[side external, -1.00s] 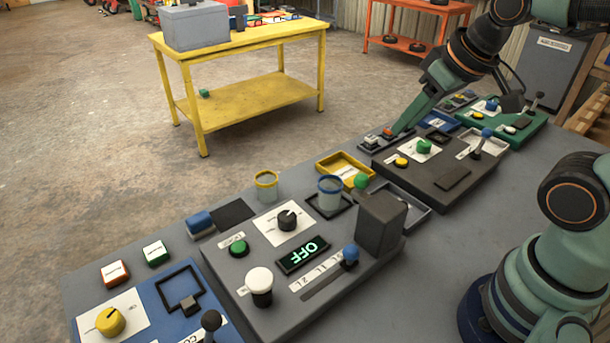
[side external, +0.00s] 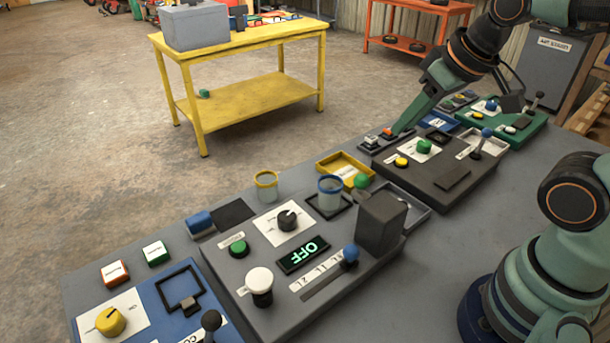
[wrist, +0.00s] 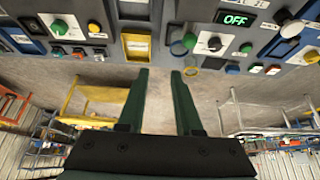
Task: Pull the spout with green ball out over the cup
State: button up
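The green ball (side external: 361,181) of the spout shows beside the dark grey block (side external: 381,222) on the grey panel. The rest of the spout is hard to make out. A clear cup with a blue rim (side external: 330,192) stands on a dark square just left of the ball. In the wrist view the green ball (wrist: 190,41) is right beside the cup's blue rim (wrist: 177,48).
A second cup with a yellow rim (side external: 266,185) stands left of the blue-rimmed one. A yellow tray (side external: 346,170) lies behind the ball. The grey panel has a white-topped knob (side external: 260,284), a blue-ball lever (side external: 350,254) and a display (side external: 303,255) reading OFF.

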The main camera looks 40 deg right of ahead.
jog(key=o, duration=0.5)
jog(key=shift+w, duration=0.1)
jog(key=shift+o, duration=0.2)
jog(key=m+g, duration=0.8)
jog(key=m, duration=0.8)
send_near(361, 174)
jog(key=x, duration=0.9)
jog(key=shift+f, duration=0.4)
grip_shut()
